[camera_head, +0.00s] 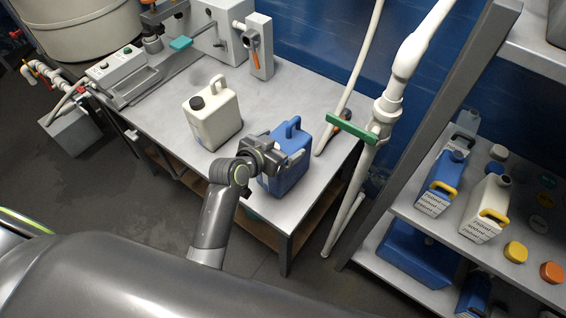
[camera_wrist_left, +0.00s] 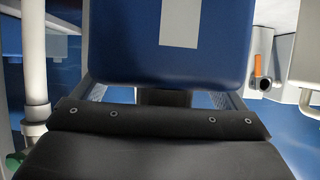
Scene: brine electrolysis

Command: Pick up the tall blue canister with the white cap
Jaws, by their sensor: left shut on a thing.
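A tall blue canister (camera_head: 290,172) with a handle on top is at the front right corner of the grey table. My left gripper (camera_head: 284,151) is shut on its upper part, and the wrist hides some of the near side. I cannot clearly make out its cap. I cannot tell whether its base touches the table. In the left wrist view, the blue canister (camera_wrist_left: 120,45) fills the top middle, upright between the fingers, with a pale strip on its face. My right gripper is not in view.
A white canister with a dark cap (camera_head: 214,118) stands left of the blue one on the table (camera_head: 270,95). White pipes with a green valve handle (camera_head: 350,128) rise close on the right. A shelf (camera_head: 400,205) holding blue and white jugs stands further right.

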